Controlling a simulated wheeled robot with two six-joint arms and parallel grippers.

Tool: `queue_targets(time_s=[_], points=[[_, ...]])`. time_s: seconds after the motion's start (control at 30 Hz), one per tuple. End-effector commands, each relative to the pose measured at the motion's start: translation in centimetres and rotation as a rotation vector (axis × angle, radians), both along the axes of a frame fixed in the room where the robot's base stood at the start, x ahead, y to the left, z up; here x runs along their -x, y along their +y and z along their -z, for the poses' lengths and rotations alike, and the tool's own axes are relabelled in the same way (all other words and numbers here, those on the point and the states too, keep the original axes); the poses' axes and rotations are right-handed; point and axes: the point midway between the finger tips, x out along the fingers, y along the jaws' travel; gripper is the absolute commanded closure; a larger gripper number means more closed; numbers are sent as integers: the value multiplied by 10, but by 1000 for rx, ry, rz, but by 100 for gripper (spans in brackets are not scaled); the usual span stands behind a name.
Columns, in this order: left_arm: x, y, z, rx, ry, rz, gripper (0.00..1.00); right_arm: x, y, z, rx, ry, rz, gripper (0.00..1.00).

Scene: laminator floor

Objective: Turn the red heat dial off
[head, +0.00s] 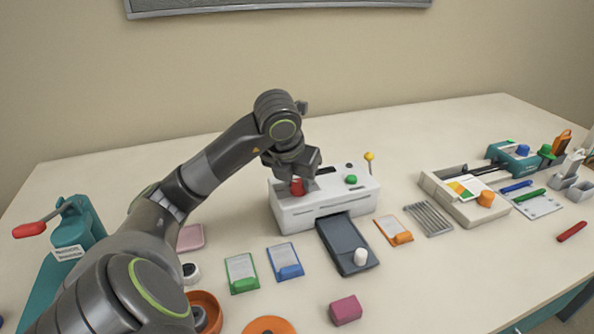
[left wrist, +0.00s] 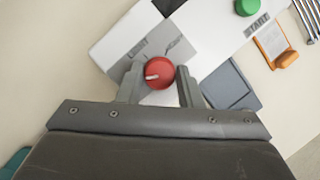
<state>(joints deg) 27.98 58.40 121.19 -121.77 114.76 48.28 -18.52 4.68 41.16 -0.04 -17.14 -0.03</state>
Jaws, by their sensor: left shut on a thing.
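The red heat dial (head: 297,187) sits on the left part of the white laminator's top (head: 330,203). My left gripper (head: 296,178) is over the dial from above, its fingers on either side of it. In the left wrist view the dial (left wrist: 159,73) lies between the two fingertips (left wrist: 160,84), and its pale pointer mark points to the left, toward one finger. Grey label patches with lettering lie beside the dial; one word is hard to read. A green button (left wrist: 247,6) with a START label sits further along the top. My right gripper does not show.
A dark tray (head: 345,245) with a white knob extends from the laminator's front. Green and blue cards (head: 285,261) lie to its left, an orange card (head: 394,230) and a grey rack (head: 428,218) to its right. A yellow-tipped pin (head: 369,157) stands behind.

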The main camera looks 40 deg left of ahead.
Motion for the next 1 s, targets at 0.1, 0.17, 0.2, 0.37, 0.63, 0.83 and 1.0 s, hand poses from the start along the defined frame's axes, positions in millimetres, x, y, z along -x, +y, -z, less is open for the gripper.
queue_targets(time_s=[0.1, 0.17, 0.2, 0.37, 0.63, 0.83, 1.0], points=[[0, 0, -2, 0, -1, -15, 90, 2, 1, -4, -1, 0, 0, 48], [0, 0, -1, 0, -1, -21, 90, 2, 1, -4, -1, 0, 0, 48], [0, 0, -1, -1, -1, -23, 90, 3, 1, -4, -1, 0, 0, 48], [0, 0, 0, -1, -1, -25, 90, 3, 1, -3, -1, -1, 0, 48], [0, 0, 0, -1, -1, -24, 58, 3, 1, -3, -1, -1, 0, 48], [0, 0, 0, 0, 0, -23, 46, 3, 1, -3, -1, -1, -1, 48], [0, 0, 0, 0, 0, -23, 46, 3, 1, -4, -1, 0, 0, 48]])
